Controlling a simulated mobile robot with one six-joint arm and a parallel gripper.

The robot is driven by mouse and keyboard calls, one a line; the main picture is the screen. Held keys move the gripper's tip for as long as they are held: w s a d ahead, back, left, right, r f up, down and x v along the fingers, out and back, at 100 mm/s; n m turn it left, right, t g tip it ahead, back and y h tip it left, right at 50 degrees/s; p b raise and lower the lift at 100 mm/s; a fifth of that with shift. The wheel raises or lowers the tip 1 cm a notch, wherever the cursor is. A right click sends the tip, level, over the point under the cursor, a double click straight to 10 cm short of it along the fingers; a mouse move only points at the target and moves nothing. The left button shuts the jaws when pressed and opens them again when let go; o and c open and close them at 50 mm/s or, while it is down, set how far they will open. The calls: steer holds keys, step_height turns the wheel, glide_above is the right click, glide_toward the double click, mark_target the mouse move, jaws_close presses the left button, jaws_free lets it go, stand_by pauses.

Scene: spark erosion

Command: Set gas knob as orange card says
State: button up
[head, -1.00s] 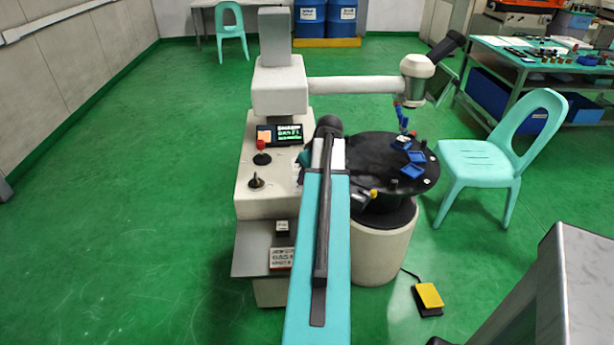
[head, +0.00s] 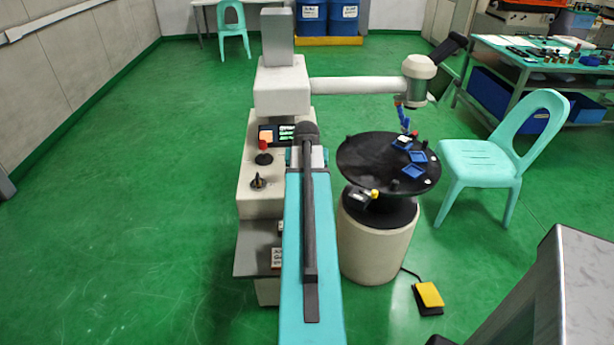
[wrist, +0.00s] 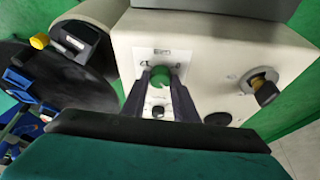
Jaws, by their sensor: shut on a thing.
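The orange card (head: 266,134) is small on the pale machine's top, beside the dark display (head: 285,133); its writing is too small to read. In the wrist view, a round green knob (wrist: 160,74) sits on the pale machine face under a small label (wrist: 164,53). My gripper (wrist: 161,84) is shut on this knob, one dark finger on each side. Its pointer or marks are hidden or too blurred to tell. In the head view my arm hides the gripper and the green knob.
A red-topped control (head: 263,152) and a black lever (head: 257,182) stand on the machine. The round black table (head: 365,155) with blue trays is close on the right in the head view.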

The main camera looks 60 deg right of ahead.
steer(key=m+g, duration=0.1)
steer(key=m, duration=0.4)
steer(key=shift+w+g+h, duration=0.15)
steer(key=shift+g+h, duration=0.25)
steer(key=shift+m+g, duration=0.5)
steer(key=shift+m, duration=1)
steer(key=o, duration=1.1)
steer(key=shift+c, duration=0.2)
steer(key=b+v, duration=0.1)
steer(key=v, duration=1.2)
steer(key=shift+r, duration=0.45)
steer(key=shift+w+a, duration=0.1)
